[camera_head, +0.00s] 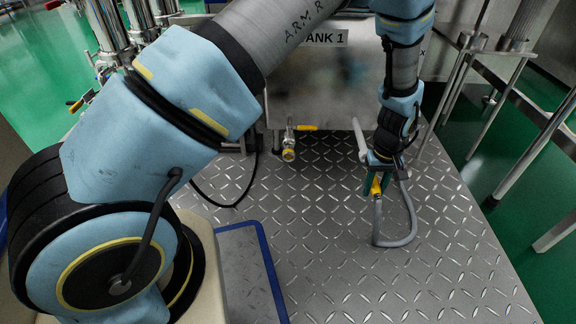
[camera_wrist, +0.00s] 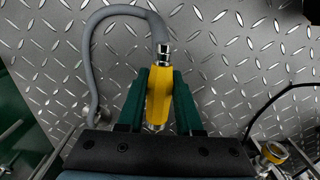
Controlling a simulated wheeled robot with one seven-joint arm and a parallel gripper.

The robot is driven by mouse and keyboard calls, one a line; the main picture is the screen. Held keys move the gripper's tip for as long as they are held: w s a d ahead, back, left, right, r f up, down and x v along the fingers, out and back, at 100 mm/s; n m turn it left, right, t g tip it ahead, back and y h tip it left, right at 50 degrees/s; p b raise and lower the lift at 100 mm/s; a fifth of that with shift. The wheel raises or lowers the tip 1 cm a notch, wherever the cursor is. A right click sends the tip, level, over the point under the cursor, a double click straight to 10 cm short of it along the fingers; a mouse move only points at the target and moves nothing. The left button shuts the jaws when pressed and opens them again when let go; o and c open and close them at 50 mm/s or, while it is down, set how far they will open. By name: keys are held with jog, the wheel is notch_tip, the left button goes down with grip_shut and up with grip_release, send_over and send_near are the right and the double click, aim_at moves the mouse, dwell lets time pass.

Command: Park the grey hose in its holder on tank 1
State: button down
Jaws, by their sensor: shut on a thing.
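My gripper (camera_head: 376,186) is shut on the yellow handle (camera_wrist: 159,92) at the end of the grey hose. In the wrist view my green fingers (camera_wrist: 160,100) stand on both sides of this yellow part, with a metal collar at its hose end. The grey hose (camera_head: 399,241) hangs in a loop below my gripper, above the metal floor plate; it also shows in the wrist view (camera_wrist: 88,60), curving to the left. Tank 1 (camera_head: 325,85) is the steel box with the label at the back, partly covered by my arm. I cannot make out the holder clearly.
A brass and yellow valve (camera_head: 289,150) sticks out low on the tank front; a similar fitting shows in the wrist view (camera_wrist: 272,153). A black cable (camera_head: 228,204) lies on the diamond plate floor (camera_head: 330,270). Metal rails (camera_head: 535,150) stand at right. The middle of the plate is clear.

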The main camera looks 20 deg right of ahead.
jog(key=shift+w+d, duration=0.3)
jog(key=shift+w, duration=0.6)
jog(key=shift+w+d, duration=0.25)
jog(key=shift+w, duration=0.6)
jog(key=shift+p, duration=1.2)
dwell(0.5)
jog(key=shift+w+d, duration=0.2)
jog(key=shift+w, duration=0.5)
jog(key=c, duration=0.5)
grip_release()
jog(key=shift+r, duration=0.1)
notch_tip(320, 180, up, 11)
jog(key=p, duration=0.4)
jog(key=shift+f+p, duration=0.2)
jog(key=shift+p, duration=0.1)
